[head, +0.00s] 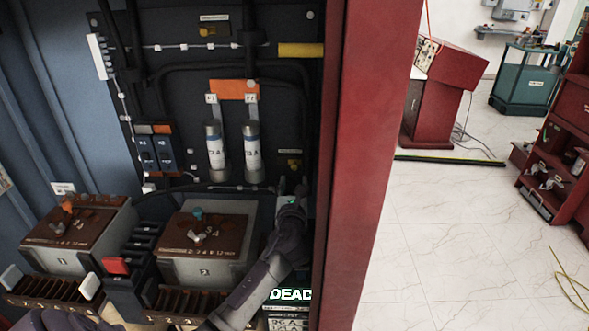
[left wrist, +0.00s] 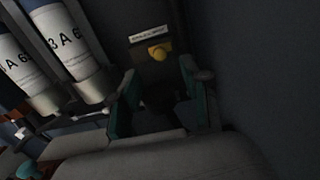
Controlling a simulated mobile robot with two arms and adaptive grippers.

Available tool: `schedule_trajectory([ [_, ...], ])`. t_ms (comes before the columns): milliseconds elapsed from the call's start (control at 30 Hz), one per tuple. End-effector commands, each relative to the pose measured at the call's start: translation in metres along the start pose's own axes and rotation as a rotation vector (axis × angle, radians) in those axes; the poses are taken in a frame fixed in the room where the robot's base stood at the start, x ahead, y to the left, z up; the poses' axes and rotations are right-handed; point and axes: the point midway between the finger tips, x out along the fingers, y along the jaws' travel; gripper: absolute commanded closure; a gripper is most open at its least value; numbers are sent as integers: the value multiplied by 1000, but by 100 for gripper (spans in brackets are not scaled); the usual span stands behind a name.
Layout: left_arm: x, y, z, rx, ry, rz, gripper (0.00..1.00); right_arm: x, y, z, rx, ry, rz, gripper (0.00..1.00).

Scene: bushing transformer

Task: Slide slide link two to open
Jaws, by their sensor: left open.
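My left gripper (head: 291,188) is at the right side of the cabinet, below a small yellow part (head: 291,162). In the left wrist view its two green-edged fingers (left wrist: 160,95) are apart, with a labelled plate carrying a yellow knob (left wrist: 157,53) beyond the gap. The gripper looks empty; contact cannot be told. Two narrow blue pieces with small labels (head: 154,152) sit under a grey and orange strip at left centre. I cannot tell which part is slide link two. My right gripper is not in view.
Two white labelled cylinders (head: 233,152) hang left of the gripper, and close by in the left wrist view (left wrist: 72,45). Brown-topped boxes (head: 208,241) stand below. A red cabinet post (head: 375,150) bounds the right. The tiled floor (head: 440,250) outside is mostly clear.

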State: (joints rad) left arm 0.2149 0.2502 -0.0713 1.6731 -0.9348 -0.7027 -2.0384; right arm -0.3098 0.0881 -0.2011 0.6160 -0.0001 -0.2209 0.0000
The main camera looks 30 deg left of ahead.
Motion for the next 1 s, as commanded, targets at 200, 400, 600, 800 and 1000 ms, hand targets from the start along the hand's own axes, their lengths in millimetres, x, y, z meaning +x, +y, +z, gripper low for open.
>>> schedule_trajectory([
  [200, 45, 0, 0, -2, 1, 2, 53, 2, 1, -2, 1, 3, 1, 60],
  [400, 68, 0, -1, -2, 1, 1, 53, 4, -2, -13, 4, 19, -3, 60],
  [600, 74, 0, -1, -3, 2, 0, 53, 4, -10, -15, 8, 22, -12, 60],
  [800, 74, 0, -1, -3, 2, 0, 55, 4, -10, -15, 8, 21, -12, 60],
  [1000, 74, 0, -1, -3, 2, 0, 88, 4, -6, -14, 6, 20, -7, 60],
])
